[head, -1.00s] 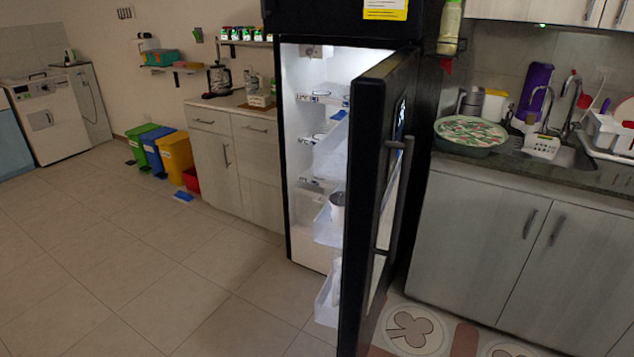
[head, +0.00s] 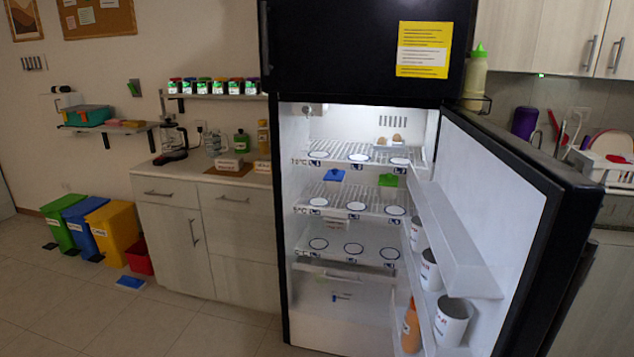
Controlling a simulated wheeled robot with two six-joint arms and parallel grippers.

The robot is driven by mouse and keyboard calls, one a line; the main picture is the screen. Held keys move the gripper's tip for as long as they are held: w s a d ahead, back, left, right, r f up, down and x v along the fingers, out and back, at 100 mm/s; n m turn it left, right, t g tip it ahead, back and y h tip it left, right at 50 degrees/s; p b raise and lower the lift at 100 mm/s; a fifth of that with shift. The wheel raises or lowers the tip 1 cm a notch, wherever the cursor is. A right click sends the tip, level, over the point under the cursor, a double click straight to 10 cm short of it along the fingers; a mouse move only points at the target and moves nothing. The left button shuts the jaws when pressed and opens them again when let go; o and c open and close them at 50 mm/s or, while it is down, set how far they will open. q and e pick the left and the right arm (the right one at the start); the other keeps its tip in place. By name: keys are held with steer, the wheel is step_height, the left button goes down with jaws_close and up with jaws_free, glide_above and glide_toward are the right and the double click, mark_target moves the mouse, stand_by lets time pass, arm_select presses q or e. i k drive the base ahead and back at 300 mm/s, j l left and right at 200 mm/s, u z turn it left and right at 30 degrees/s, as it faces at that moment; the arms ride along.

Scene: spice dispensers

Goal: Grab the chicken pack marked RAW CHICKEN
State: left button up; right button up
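The fridge (head: 283,200) stands open and lit, with its door (head: 500,190) swung out to the right. Its shelves carry round white markers and small labels. On the middle shelf (head: 355,208) are a blue item (head: 334,175) and a green item (head: 388,180). On the top shelf (head: 340,150), small brownish items (head: 390,140) sit at the back. I cannot read any RAW CHICKEN marking, so I cannot tell which item, if any, is the chicken pack. Neither of my grippers is in view.
White cups (head: 452,318) and an orange bottle (head: 411,325) stand in the door racks. The open door blocks the right side. Left of the fridge is a counter (head: 200,177) with a coffee maker (head: 170,140). Colored bins (head: 113,230) stand further left. The floor in front is clear.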

mark_target(226, 162)
steer(key=i+j+z, duration=0.1)
steer(key=j, duration=0.25)
steer(key=i+j, duration=0.35)
steer(key=i+j+z, duration=0.15)
steer(key=i+j, duration=0.2)
steer(key=j, duration=0.35)
steer(key=i+j+z, duration=0.15)
steer(key=j, duration=0.2)
steer(key=i+j, duration=0.25)
steer(key=j, duration=0.15)
steer(key=i+j+z, duration=0.15)
steer(key=j, duration=0.25)
steer(key=i+j, duration=0.15)
steer(key=j, duration=0.25)
steer(key=z, duration=0.05)
